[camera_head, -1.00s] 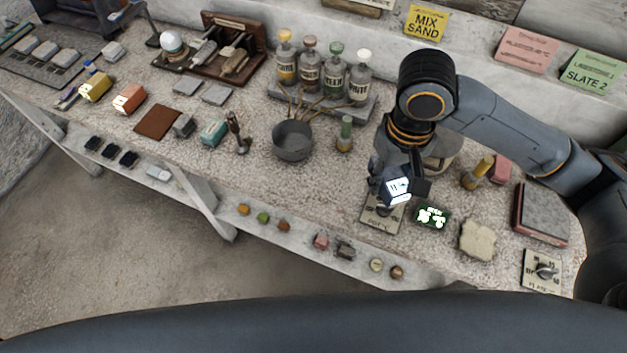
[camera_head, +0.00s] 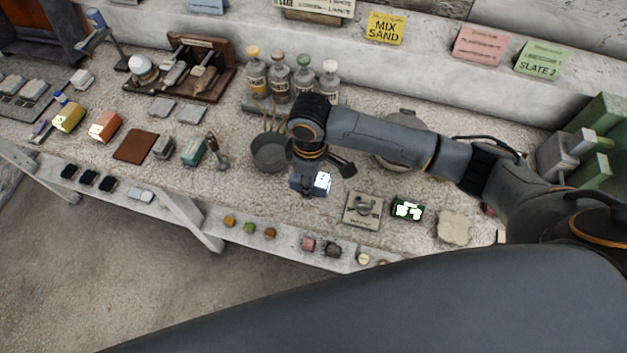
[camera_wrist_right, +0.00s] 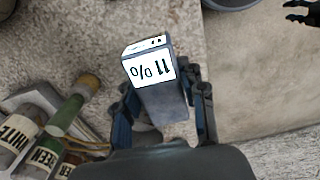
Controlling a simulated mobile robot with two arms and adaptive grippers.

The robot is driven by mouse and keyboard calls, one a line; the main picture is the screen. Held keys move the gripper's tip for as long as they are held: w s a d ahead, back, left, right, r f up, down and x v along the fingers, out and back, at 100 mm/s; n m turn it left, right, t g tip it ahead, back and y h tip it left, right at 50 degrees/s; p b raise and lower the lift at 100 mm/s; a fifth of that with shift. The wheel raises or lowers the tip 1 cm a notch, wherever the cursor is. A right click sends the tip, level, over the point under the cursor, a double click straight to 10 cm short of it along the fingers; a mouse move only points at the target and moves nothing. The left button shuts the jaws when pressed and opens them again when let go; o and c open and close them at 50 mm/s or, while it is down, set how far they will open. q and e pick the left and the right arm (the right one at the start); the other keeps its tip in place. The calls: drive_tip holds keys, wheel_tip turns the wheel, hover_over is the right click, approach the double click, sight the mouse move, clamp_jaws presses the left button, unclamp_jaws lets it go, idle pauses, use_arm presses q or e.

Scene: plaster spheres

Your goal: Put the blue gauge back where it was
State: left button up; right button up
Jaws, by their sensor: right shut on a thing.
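My right gripper (camera_head: 312,190) is shut on the blue gauge, a small blue-grey block with a lit white display (camera_head: 322,183). It holds the gauge above the front part of the bench, to the right of the dark pot. In the right wrist view the gauge (camera_wrist_right: 163,100) sits between the fingers (camera_wrist_right: 165,105), and its display reads 11 %, upside down. The arm hides part of the bench behind it. My left gripper is not seen in the head view.
The dark pot (camera_head: 269,153) stands left of the gripper, with bottles (camera_head: 303,80) behind. A dial plate (camera_head: 362,209), a lit green display (camera_head: 408,209) and a pale slab (camera_head: 453,226) lie to the right. A teal block (camera_head: 193,152) lies farther left. A low shelf (camera_head: 285,238) runs below the bench.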

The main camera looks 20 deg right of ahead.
drive_tip(key=shift+w+d+f, duration=0.3)
drive_tip(key=shift+w+f, duration=0.15)
drive_tip(key=shift+f, duration=0.1)
drive_tip(key=shift+w+d+f, duration=0.3)
drive_tip(key=shift+w+f, duration=0.1)
drive_tip(key=shift+f, duration=0.15)
drive_tip(key=shift+w+f+p, duration=0.1)
drive_tip(key=shift+f+p, duration=0.2)
drive_tip(key=shift+f, duration=1.4)
drive_tip(key=shift+f, duration=0.15)
drive_tip(key=o, duration=1)
wheel_tip(320, 180, up, 12)
drive_tip(key=shift+r+b, duration=0.2)
drive_tip(key=shift+b, duration=0.5)
drive_tip(key=shift+f, duration=0.1)
